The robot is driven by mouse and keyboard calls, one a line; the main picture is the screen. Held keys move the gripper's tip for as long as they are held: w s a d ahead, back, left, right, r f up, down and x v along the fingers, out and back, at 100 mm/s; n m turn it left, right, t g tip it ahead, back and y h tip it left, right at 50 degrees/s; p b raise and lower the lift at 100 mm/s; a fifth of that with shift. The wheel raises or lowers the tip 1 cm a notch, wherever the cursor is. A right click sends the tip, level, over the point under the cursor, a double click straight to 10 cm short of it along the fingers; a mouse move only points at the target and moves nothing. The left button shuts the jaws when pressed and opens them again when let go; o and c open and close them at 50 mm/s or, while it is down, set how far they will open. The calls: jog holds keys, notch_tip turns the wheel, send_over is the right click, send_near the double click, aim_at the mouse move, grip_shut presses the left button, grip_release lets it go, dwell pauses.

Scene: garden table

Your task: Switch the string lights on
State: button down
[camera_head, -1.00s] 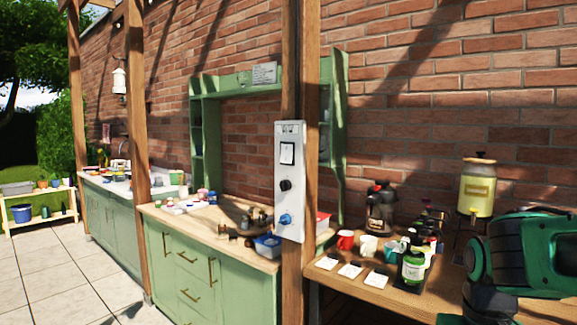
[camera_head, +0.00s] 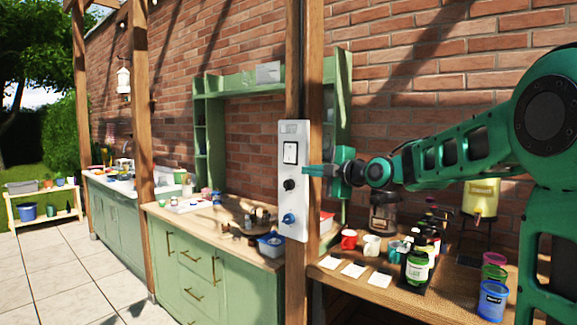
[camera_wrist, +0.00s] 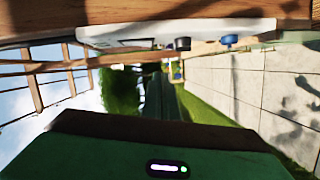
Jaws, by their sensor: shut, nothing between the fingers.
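A white control panel (camera_head: 293,234) is fixed upright on a wooden post. It carries a white rocker switch (camera_head: 290,152) in a dark frame, a black knob (camera_head: 289,185) below it and a blue knob (camera_head: 289,218) at the bottom. My gripper (camera_head: 305,170) is shut and empty, its fingertips at the panel's right edge, slightly below switch height. I cannot tell whether they touch the panel. In the wrist view the panel (camera_wrist: 115,32) is seen edge-on along the top, with the black knob (camera_wrist: 182,44) and blue knob (camera_wrist: 229,40) sticking out. The string lights are not clearly visible.
The wooden post (camera_head: 294,285) stands between a green cabinet counter (camera_head: 190,262) and a wooden table (camera_head: 375,292). Cups, bottles and a drink dispenser (camera_head: 481,197) stand on the table below my arm. Paved floor (camera_head: 60,270) lies open at left.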

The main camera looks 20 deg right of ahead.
aim_at(292, 160)
jog(key=shift+w+a+r+n+t+y, duration=0.15)
jog(key=shift+w+a+r+n+y, duration=0.15)
jog(key=shift+r, duration=0.25)
jog(key=shift+w+a+r+n+t+y, duration=0.1)
jog(key=shift+w+a+r+n+t, duration=0.1)
jog(key=shift+a+r+n, duration=0.25)
jog(key=x, duration=0.3)
jog(key=d+x, duration=0.1)
jog(key=x, duration=0.3)
jog(key=w+d+x, duration=0.1)
jog(key=x, duration=0.2)
jog(key=shift+w+f, duration=0.2)
jog(key=shift+w+d+f, duration=0.1)
jog(key=shift+w+d, duration=0.35)
jog(key=shift+d, duration=0.2)
